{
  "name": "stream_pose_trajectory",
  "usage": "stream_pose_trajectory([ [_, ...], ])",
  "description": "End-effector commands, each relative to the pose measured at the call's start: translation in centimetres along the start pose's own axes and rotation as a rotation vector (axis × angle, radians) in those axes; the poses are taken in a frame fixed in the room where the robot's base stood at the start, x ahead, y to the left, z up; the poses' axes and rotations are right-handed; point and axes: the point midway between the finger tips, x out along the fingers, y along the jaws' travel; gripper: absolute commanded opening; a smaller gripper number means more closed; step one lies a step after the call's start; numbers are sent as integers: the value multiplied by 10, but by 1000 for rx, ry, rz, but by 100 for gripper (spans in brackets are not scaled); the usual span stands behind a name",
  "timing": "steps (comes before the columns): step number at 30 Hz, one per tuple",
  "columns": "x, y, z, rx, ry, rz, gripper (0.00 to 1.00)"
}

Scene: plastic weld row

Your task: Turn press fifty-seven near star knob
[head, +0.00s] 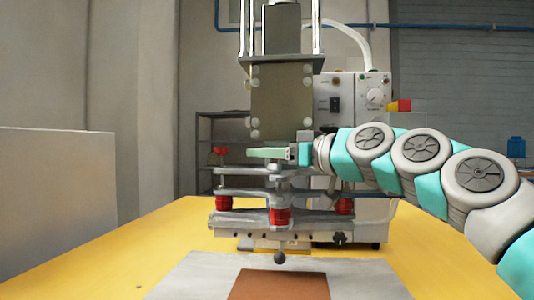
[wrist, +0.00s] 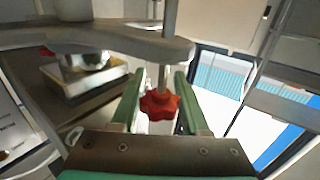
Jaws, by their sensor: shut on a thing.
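A weld press (head: 282,100) stands on a yellow table, with grey plates on posts below its head. My gripper (head: 255,152) reaches in from the right at the level of its upper plate, fingers pointing left. In the wrist view a red star knob (wrist: 160,104) on a metal rod sits between the two pale green fingers, and my gripper (wrist: 158,88) is shut on it. The fingers hide this knob in the head view. Another red star knob (head: 219,150) shows left of the fingertips, apart from them. No press number is readable.
Red collars (head: 280,215) sit between the lower plates. A control box (head: 352,100) stands behind my arm. A brown sheet (head: 278,285) lies on a pale mat (head: 190,280) in front. The yellow table (head: 130,245) is clear at left, beside a pale panel (head: 55,200).

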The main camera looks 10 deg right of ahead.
Motion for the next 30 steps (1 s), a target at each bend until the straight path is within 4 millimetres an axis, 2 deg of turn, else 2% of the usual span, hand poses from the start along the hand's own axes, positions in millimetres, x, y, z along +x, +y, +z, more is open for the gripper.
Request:
stream_pose_trajectory([
  [8,0,3,4,-3,-5,85,0],
  [30,-6,18,1,-5,-2,589,0],
])
